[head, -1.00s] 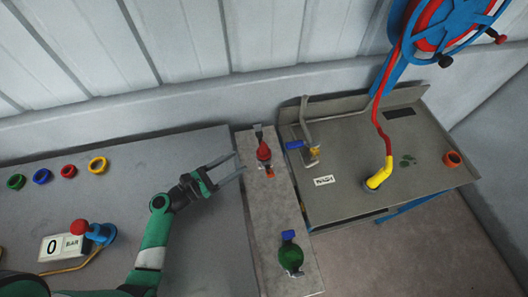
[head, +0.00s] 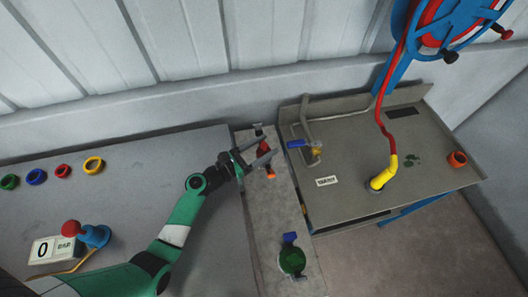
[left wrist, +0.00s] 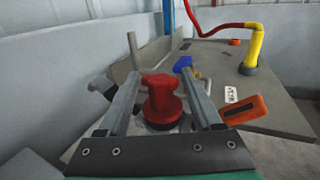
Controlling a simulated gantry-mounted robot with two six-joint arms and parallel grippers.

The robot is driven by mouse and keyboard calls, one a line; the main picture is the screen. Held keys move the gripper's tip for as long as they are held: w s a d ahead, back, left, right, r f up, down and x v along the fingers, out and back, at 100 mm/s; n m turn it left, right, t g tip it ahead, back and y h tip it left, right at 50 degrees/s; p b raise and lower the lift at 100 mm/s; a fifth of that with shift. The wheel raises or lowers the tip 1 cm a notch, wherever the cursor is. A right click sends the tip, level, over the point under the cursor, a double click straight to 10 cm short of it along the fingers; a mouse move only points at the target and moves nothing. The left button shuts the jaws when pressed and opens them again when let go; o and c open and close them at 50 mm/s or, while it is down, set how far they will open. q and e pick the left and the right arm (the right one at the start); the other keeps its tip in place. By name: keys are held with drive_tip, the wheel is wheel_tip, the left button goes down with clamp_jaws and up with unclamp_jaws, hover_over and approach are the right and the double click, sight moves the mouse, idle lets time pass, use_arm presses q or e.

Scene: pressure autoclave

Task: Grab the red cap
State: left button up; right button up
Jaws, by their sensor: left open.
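A red, round, knob-topped piece (head: 264,147) sits on the narrow grey plate between the two tables, with an orange handle (head: 270,173) beside it. My left gripper (head: 262,150) is open, with its fingers on either side of the red piece. In the left wrist view the red piece (left wrist: 162,100) stands upright between the two fingers, with slight gaps visible; contact cannot be told. The orange handle (left wrist: 245,113) lies right of the fingers. A flat red ring cap (head: 62,171) lies on the left table, away from the gripper. My right gripper is not in view.
Green (head: 9,182), blue (head: 36,177) and yellow (head: 93,165) rings line the left table. A green valve (head: 292,260) with a blue handle stands at the plate's near end. A blue-handled tap (head: 300,144) and a yellow-ended red hose (head: 383,172) are on the right table.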

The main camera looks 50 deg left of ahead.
sight(264, 146)
use_arm(q)
clamp_jaws()
idle(0.4)
wheel_tip(264, 146, up, 4)
drive_tip(key=p, duration=0.3)
drive_tip(key=s+d+r+p, duration=0.2)
drive_tip(key=d+r+p, duration=0.2)
drive_tip(key=d+p, duration=0.1)
drive_tip(key=s+d+r+p, duration=0.3)
drive_tip(key=d+r+p, duration=0.2)
drive_tip(key=d, duration=0.3)
